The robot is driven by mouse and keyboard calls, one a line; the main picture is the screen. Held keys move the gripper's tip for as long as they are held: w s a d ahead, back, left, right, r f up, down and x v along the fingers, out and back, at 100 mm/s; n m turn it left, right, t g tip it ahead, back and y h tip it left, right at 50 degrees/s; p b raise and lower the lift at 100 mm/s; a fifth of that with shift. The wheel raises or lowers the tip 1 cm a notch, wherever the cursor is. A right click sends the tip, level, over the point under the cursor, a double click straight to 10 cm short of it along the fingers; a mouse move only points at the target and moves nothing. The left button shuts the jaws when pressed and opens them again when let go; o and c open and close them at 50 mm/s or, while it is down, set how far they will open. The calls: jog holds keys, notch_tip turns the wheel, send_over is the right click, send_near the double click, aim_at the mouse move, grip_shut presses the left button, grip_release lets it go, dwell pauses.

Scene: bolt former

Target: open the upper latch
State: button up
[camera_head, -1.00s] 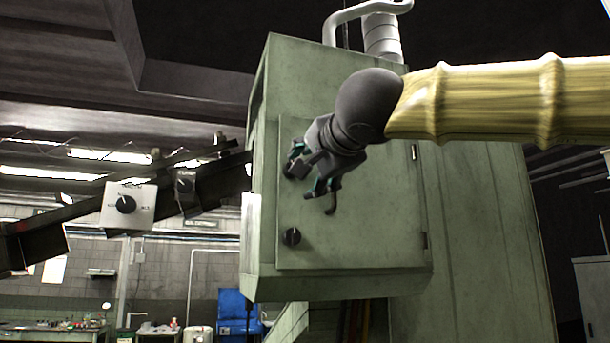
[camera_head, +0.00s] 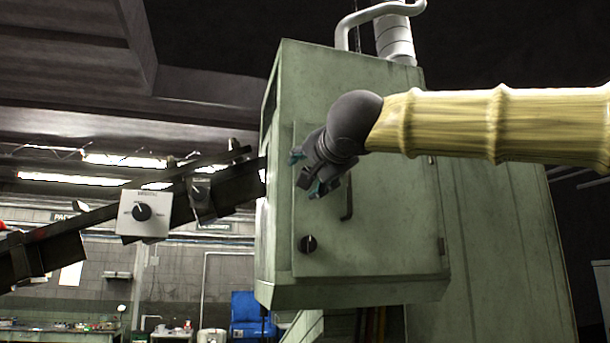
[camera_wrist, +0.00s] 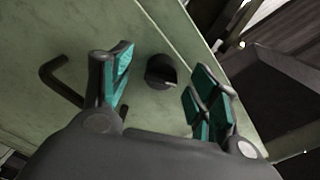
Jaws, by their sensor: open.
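My gripper (camera_head: 307,174) is open in front of the green cabinet door (camera_head: 385,235), near its upper left edge. In the wrist view the teal-padded fingers of my gripper (camera_wrist: 160,82) are spread apart. A round black latch knob (camera_wrist: 161,72) shows on the door in the gap between them. It looks like the upper latch, and no finger visibly touches it. In the head view my gripper hides this latch. The lower latch (camera_head: 307,244) is a black knob low on the door. A dark bent handle (camera_head: 347,203) is right of my gripper; it also shows in the wrist view (camera_wrist: 60,83).
A dark sloping chute (camera_head: 75,230) with a grey control box (camera_head: 143,212) runs up to the cabinet's left side. Door hinges (camera_head: 441,246) are on the right edge. A white pipe (camera_head: 393,40) stands on top of the cabinet.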

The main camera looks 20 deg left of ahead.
jog(key=n+p, duration=0.1)
jog(key=n, duration=0.4)
jog(key=shift+p, duration=0.35)
jog(key=shift+a, duration=0.1)
grip_shut()
jog(key=shift+m+b, duration=1.2)
jog(key=shift+m, duration=2.4)
